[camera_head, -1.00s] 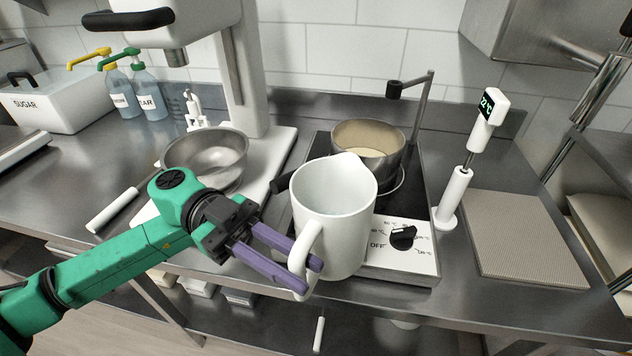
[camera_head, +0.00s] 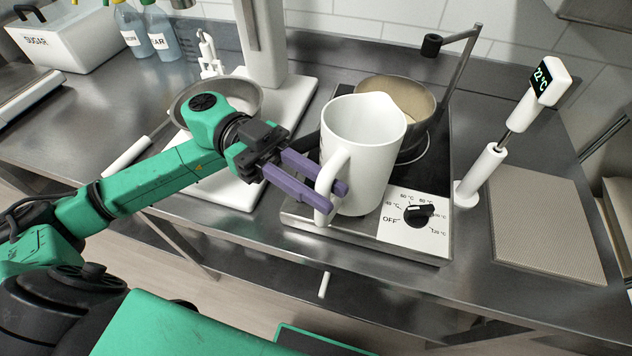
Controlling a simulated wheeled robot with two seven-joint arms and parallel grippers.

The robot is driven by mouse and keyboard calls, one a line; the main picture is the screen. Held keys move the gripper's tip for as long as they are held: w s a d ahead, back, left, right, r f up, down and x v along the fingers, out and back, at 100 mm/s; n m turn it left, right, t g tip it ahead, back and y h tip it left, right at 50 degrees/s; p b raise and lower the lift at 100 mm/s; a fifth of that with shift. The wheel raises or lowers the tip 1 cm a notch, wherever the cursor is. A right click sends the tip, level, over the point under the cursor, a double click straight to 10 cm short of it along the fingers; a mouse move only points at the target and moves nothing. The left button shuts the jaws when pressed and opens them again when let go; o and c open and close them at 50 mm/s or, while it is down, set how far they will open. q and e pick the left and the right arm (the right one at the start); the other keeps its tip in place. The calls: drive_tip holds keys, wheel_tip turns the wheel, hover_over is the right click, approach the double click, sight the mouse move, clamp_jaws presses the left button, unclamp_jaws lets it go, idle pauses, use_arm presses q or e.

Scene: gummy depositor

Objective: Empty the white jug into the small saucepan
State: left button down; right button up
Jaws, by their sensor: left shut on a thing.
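The white jug (camera_head: 366,150) is upright in front of the saucepan, over the front of the hotplate. My left gripper (camera_head: 330,200) is shut on the jug's handle, its purple fingers on either side of it. The small saucepan (camera_head: 412,98) stands on the hotplate behind the jug, with pale beige contents visible inside. The jug hides the saucepan's front left part. The jug's contents cannot be made out. My right gripper is not in view.
The hotplate (camera_head: 403,222) has a black dial. A metal post with an arm rises beside the saucepan. A thermometer (camera_head: 510,125) reading 22 °C stands right of the hotplate, near a beige ribbed mat (camera_head: 545,225). A steel bowl (camera_head: 240,92) sits on the mixer base at left.

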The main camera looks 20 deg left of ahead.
sight(335, 153)
use_arm(q)
drive_tip(key=shift+w+d+r+n+p, duration=0.1)
drive_tip(key=shift+w+r+n+p, duration=0.1)
drive_tip(key=shift+r+p, duration=0.25)
drive_tip(key=shift+w+r+n+p, duration=0.2)
drive_tip(key=shift+r+p, duration=0.1)
drive_tip(key=shift+r, duration=0.1)
drive_tip(key=shift+w+d+r+n+p, duration=0.2)
drive_tip(key=shift+w+r+n+p, duration=0.55)
drive_tip(key=shift+p, duration=0.45)
drive_tip(key=shift+f, duration=0.1)
drive_tip(key=shift+r, duration=0.3)
drive_tip(key=n+p, duration=0.1)
drive_tip(key=p, duration=0.1)
drive_tip(key=w+r+p, duration=0.1)
drive_tip(key=p, duration=0.1)
drive_tip(key=shift+w+d+r+n, duration=0.15)
drive_tip(key=shift+w+n, duration=0.15)
drive_tip(key=shift+n, duration=0.05)
